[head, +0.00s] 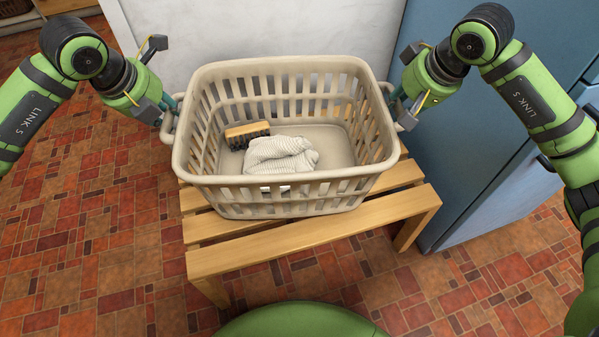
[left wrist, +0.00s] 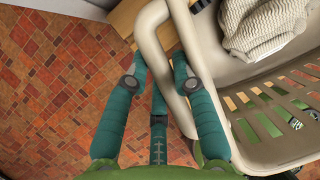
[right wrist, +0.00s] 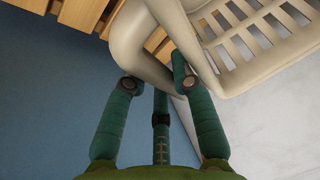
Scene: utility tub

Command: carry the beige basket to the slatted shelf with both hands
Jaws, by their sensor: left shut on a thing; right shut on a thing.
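The beige basket (head: 280,190) is upright over the slatted wooden shelf (head: 310,238); I cannot tell whether its base touches the slats. A wooden brush (head: 247,133) and a folded light cloth (head: 280,155) lie inside it. My left gripper (head: 168,112) is shut on the basket's left handle, and its fingers straddle the handle in the left wrist view (left wrist: 157,82). My right gripper (head: 397,100) is shut on the right handle, also seen between the fingers in the right wrist view (right wrist: 157,85). The far part of the shelf is hidden beneath the basket.
A blue cabinet (head: 490,170) stands close on the right, beside my right arm. A white wall or panel (head: 250,30) is behind the basket. Red tiled floor (head: 90,230) is open on the left. My green base shows at the bottom.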

